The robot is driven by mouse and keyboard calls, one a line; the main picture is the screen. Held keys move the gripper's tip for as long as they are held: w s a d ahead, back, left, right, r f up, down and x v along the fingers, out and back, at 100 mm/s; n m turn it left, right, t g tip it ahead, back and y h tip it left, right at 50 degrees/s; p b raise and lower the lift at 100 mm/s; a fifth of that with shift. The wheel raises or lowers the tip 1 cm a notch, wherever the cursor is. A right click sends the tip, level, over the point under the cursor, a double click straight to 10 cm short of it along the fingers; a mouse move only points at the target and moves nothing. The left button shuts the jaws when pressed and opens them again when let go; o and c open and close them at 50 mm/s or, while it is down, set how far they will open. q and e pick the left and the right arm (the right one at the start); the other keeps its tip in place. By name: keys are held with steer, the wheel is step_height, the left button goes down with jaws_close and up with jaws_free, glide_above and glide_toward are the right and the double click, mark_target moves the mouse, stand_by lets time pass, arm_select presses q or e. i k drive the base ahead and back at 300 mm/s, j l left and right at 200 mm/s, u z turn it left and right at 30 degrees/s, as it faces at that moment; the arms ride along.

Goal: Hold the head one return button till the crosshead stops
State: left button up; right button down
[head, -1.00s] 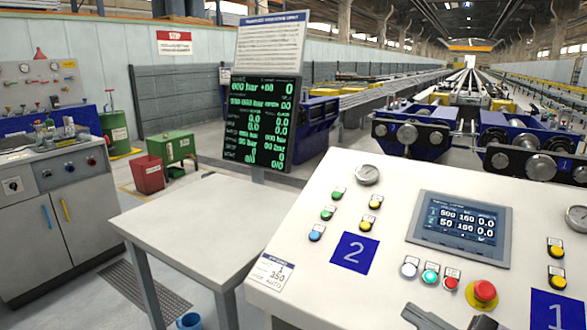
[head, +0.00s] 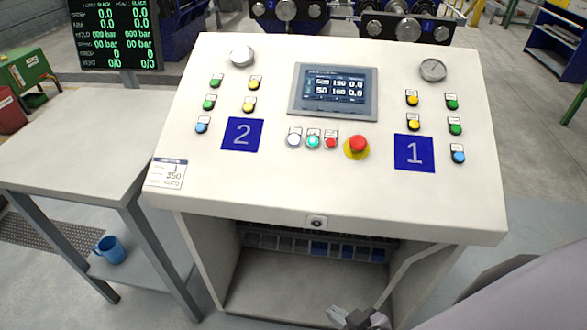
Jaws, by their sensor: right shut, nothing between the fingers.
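The white console (head: 330,190) fills the middle of the head view. Its blue "1" plate (head: 415,152) is on the right. Around that plate are two yellow buttons (head: 412,100), two green buttons (head: 452,103) and a blue button (head: 458,156). Their small labels are too small to read, so I cannot tell which is return. My right gripper (head: 345,316) is shut and empty at the bottom edge, in front of and apart from the console. My left gripper is not in view. The crosshead cannot be made out.
A blue "2" plate (head: 242,133) has a similar button group at left. A red emergency stop (head: 358,146) and a screen (head: 333,89) sit between the groups. A pale side table (head: 70,140) stands at left, with a blue mug (head: 110,250) on its lower shelf.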

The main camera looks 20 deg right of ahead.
mark_target(456, 128)
steer(key=z, duration=1.2)
steer(key=l+z, duration=0.5)
steer(key=z, duration=0.15)
steer(key=i+l+z, duration=0.25)
steer(key=l, duration=0.25)
steer(key=i+l+z, duration=0.25)
steer(key=l, duration=0.2)
steer(key=i+l+z, duration=0.2)
steer(key=l, duration=0.25)
steer(key=i+l, duration=0.2)
steer(key=i, duration=0.3)
steer(key=i+l+u, duration=0.1)
steer(key=i+l, duration=0.15)
steer(key=i, duration=0.25)
steer(key=i+u, duration=1.1)
steer(key=i, duration=0.3)
steer(key=i+u, duration=0.25)
steer(key=i, duration=0.3)
